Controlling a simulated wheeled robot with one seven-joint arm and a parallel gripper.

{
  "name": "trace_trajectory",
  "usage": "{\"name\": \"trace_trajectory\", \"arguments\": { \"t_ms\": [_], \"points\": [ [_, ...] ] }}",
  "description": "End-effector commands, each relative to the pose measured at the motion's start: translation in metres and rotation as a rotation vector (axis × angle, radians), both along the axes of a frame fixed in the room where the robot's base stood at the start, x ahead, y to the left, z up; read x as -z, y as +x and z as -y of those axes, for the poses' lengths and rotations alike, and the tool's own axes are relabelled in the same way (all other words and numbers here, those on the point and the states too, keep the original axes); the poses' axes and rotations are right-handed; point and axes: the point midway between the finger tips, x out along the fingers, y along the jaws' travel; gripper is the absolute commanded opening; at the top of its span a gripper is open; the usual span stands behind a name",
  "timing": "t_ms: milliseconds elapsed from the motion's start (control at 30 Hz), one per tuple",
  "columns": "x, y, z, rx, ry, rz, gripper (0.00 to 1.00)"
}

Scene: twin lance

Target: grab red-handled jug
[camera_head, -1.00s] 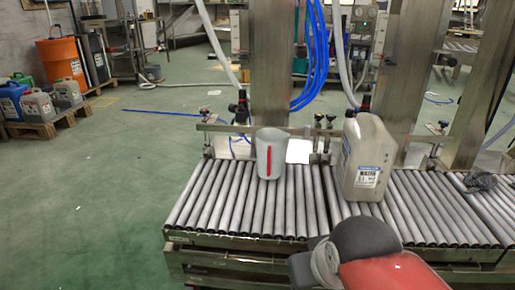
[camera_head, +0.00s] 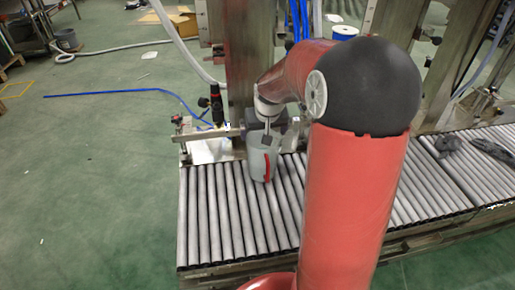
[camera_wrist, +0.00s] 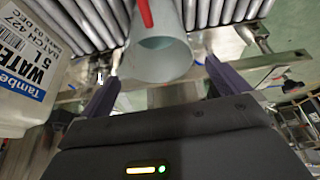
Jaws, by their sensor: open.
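The jug (camera_head: 257,165) is pale grey with a red handle and stands on the roller conveyor (camera_head: 215,225), partly covered by my gripper in the head view. In the wrist view the jug (camera_wrist: 162,60) shows its round open rim, with the red handle (camera_wrist: 146,13) on its side. My gripper (camera_head: 265,135) is at the top of the jug in the head view. In the wrist view its two dark fingers are spread wide, one to each side of the jug's rim, with gaps between. Contact with the jug is not visible.
A metal rail (camera_head: 215,134) and a steel post (camera_head: 248,70) stand behind the jug. The rollers left of the jug are clear.

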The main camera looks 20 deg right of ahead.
Motion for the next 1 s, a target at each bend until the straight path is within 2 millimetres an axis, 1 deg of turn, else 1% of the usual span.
{"name": "trace_trajectory", "arguments": {
  "t_ms": [67, 167, 433, 600, 700, 967, 1000],
  "points": [
    [0.002, 0.006, 0.005, 0.006, 0.009, -0.002, 1.0],
    [0.012, 0.011, 0.006, 0.008, 0.012, -0.002, 1.0],
    [0.043, 0.02, 0.008, 0.008, 0.012, -0.004, 1.0],
    [0.069, 0.026, 0.009, 0.008, 0.012, -0.004, 1.0],
    [0.077, 0.031, 0.01, 0.006, 0.01, -0.002, 1.0],
    [0.079, 0.032, 0.01, 0.008, 0.01, -0.001, 1.0],
    [0.079, 0.032, 0.01, 0.008, 0.01, -0.001, 0.97]
  ]
}}
